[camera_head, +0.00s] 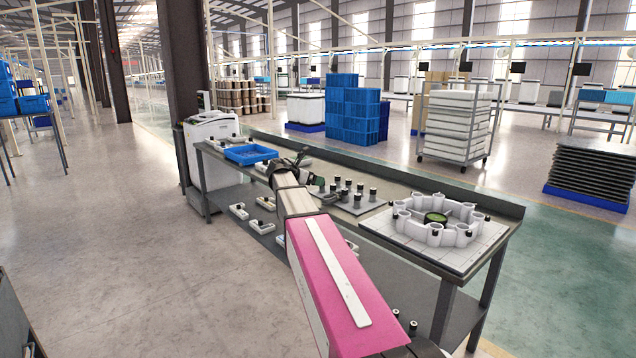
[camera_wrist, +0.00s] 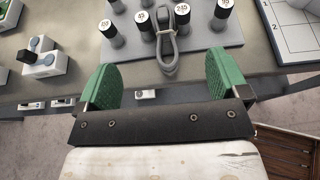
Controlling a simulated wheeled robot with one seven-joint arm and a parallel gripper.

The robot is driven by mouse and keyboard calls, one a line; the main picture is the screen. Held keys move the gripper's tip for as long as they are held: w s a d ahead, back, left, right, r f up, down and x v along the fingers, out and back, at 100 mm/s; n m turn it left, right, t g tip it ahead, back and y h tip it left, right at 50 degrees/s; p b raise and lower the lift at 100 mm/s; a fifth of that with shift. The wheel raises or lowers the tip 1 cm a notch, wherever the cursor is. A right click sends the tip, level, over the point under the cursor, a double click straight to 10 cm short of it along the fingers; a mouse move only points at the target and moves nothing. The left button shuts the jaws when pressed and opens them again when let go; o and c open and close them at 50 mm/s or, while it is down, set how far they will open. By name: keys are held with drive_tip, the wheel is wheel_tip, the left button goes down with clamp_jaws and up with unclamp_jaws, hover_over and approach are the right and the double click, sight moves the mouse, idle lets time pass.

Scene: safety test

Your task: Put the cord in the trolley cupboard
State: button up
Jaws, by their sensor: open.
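The cord appears to be the grey looped strand (camera_wrist: 170,45) in the wrist view. It lies among black pegs with white numbered tops, at the near edge of a grey peg board (camera_wrist: 207,40) on the bench. My gripper (camera_wrist: 163,76) has its two green finger pads wide apart, with nothing between them. The cord's near end lies just ahead of the gap between the pads, apart from both. In the head view my gripper is over the bench, left of the pegs, and the cord cannot be made out. I cannot identify the trolley cupboard in either view.
The grey bench (camera_head: 380,222) also holds a blue tray (camera_head: 250,154) and a white ring-shaped fixture (camera_head: 440,225). Small parts lie on its lower shelf. A brown slatted object (camera_wrist: 288,152) shows at the wrist view's lower right. Floor (camera_head: 120,240) left of the bench is clear.

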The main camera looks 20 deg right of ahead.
drive_tip(key=v, duration=0.7)
drive_tip(key=shift+s+a, duration=0.2)
drive_tip(key=shift+a, duration=0.15)
